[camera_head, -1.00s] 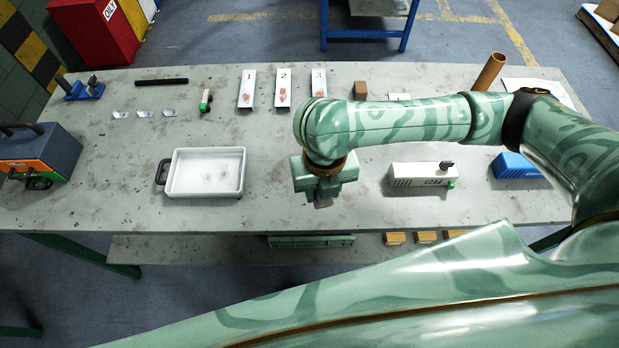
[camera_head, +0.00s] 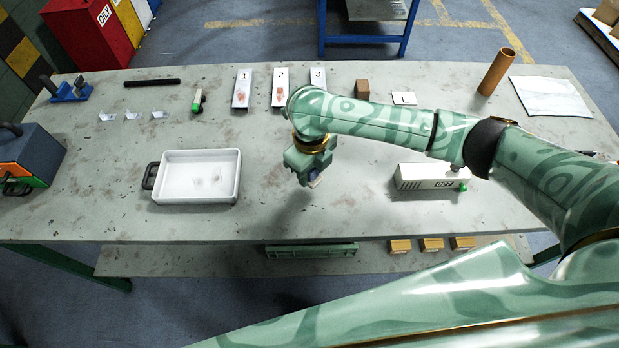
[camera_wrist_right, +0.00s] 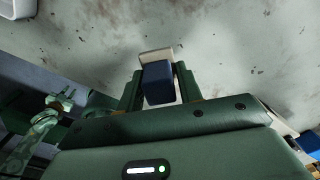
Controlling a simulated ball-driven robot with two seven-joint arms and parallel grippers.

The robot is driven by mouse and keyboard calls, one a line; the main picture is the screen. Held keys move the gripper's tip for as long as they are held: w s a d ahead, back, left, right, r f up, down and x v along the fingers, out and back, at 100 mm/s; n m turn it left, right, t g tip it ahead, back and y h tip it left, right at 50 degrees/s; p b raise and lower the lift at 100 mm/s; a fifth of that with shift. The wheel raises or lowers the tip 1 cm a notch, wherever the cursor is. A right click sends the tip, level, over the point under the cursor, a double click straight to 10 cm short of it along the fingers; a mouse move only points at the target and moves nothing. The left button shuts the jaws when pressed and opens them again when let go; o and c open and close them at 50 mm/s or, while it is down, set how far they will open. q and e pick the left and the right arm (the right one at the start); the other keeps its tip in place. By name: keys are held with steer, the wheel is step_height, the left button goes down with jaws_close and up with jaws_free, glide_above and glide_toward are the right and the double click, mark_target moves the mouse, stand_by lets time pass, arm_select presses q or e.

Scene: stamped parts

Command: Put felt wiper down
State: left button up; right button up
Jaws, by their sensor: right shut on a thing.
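My right gripper (camera_head: 314,181) is over the front middle of the grey table, between the white tray and the white box. It is shut on the felt wiper, a small dark blue block (camera_wrist_right: 158,84) with a cream edge, seen between the fingers in the right wrist view. In the head view only a small bit of the wiper shows below the jaws. A shadow lies under it, and it looks held above the table, though the gap is hard to judge.
A white tray (camera_head: 236,190) with a dark handle stands to the left. Numbered plates (camera_head: 242,90), a brown block (camera_head: 362,89) and a brown tube (camera_head: 496,72) stand behind. The tabletop around the gripper is clear.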

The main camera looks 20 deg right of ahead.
mark_target(310, 177)
steer(key=shift+w+f, duration=0.2)
steer(key=shift+f, duration=0.05)
steer(key=f, duration=0.1)
steer(key=f+b, duration=0.1)
steer(key=f, duration=0.1)
steer(key=shift+w+d+f+b, duration=0.1)
steer(key=shift+w+f+b, duration=0.2)
steer(key=shift+b, duration=0.1)
steer(key=shift+r, duration=0.1)
steer(key=o, duration=0.9)
steer(key=shift+f, duration=0.2)
